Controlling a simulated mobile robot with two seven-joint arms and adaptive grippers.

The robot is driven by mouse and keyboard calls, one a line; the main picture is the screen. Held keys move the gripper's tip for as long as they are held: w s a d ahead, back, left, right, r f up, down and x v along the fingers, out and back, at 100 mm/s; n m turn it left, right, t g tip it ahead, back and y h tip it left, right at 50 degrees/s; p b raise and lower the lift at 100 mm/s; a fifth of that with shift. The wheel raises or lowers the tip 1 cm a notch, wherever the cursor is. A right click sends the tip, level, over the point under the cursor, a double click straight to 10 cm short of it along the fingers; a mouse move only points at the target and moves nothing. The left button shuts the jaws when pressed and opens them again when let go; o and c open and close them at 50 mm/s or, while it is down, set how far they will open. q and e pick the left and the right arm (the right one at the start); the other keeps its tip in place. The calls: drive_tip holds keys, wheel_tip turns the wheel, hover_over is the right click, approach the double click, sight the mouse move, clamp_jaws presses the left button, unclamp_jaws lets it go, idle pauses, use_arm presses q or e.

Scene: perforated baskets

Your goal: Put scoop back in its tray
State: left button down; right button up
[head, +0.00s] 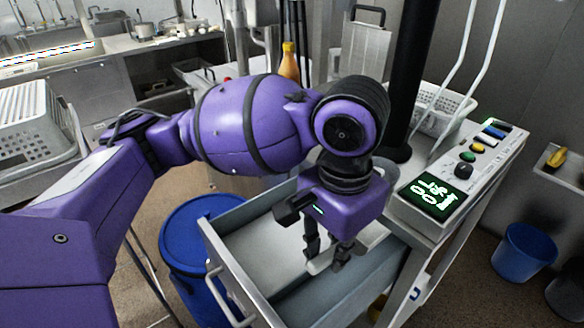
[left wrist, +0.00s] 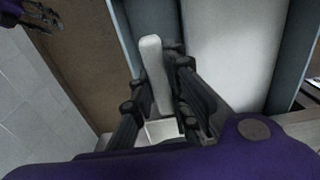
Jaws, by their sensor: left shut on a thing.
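My left gripper (head: 326,258) points down inside an open grey metal drawer-like tray (head: 222,262). It is shut on a white scoop (head: 318,265), mostly hidden by the fingers in the head view. In the left wrist view the scoop's pale handle (left wrist: 153,72) sticks out between the two dark fingers (left wrist: 158,108), with a wider pale part close to the palm. The tray's pale floor (left wrist: 235,45) shows beyond it. I cannot tell whether the scoop touches the floor. Dark fingers of my right gripper (left wrist: 42,14) show at the wrist view's top left corner; their opening is unclear.
A blue lidded bin (head: 190,235) stands left of the tray. A scale with a lit green display (head: 438,195) and a black post (head: 406,85) stand to its right. White perforated baskets (head: 440,105) are behind and at far left (head: 25,115). A blue bucket (head: 523,252) is at right.

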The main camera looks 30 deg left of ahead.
sight(326, 293)
use_arm(q)
wheel_tip(326, 293, down, 9)
drive_tip(key=shift+r+b, duration=0.1)
drive_tip(key=shift+b, duration=0.9)
drive_tip(key=shift+f, duration=0.3)
use_arm(e)
drive_tip(key=shift+s+a+f, duration=0.1)
drive_tip(key=shift+s+f, duration=0.25)
drive_tip(key=shift+f, duration=0.2)
drive_tip(key=shift+s+a+f, duration=0.1)
drive_tip(key=shift+s+f, duration=0.2)
drive_tip(key=shift+f, duration=0.2)
use_arm(q)
drive_tip(key=shift+f, duration=0.15)
drive_tip(key=c, duration=1.7)
unclamp_jaws()
use_arm(e)
drive_tip(key=shift+w+f, duration=0.1)
